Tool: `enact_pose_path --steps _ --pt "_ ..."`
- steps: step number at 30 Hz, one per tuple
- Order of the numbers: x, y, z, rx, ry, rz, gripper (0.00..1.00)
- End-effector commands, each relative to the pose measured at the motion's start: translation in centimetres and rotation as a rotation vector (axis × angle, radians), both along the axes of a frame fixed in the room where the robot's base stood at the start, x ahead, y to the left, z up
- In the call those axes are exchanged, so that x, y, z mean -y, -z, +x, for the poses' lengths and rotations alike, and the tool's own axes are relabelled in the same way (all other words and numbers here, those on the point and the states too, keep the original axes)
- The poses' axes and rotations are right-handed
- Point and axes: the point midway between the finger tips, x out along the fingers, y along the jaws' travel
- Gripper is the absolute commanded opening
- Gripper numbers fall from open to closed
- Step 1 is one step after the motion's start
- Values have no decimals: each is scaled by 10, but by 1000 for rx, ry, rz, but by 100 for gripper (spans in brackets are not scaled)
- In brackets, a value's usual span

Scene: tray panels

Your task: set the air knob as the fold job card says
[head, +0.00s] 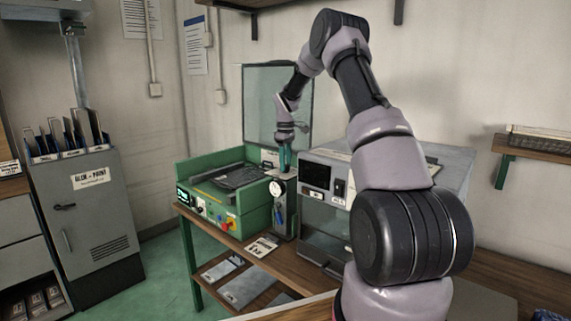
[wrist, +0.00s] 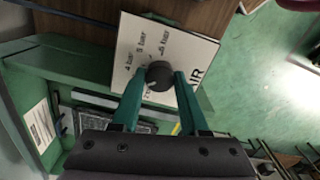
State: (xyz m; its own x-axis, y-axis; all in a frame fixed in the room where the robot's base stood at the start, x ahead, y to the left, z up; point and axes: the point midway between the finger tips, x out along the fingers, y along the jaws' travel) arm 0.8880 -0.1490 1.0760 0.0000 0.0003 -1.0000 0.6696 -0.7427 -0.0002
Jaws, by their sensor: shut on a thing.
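The air knob (wrist: 158,75) is a dark round knob on a white plate (wrist: 190,48) marked 4 bar, 5 bar, 6 bar and part of the word AIR. A pale mark shows on its lower left side, away from the bar labels, beside print I cannot read. My gripper (wrist: 159,78) has its teal fingers on both sides of the knob, shut on it. In the head view my gripper (head: 284,158) points down behind the round gauge (head: 277,187); the knob is hidden there. A white printed card (head: 262,246) lies at the bench front; its text is too small to read.
A green machine (head: 228,205) with coloured buttons stands left of the gauge. A grey box unit (head: 318,176) with a dark display stands close on the right. A grey cabinet (head: 88,205) stands at the left, with green floor between.

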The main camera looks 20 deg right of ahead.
Motion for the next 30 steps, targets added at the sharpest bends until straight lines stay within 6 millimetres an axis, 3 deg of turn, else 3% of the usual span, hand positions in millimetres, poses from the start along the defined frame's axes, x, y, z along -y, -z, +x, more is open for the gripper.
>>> enact_pose_path --steps 8,30 --pt "0 0 0 1 182 -1 0" --pt "0 0 0 2 884 -1 0"
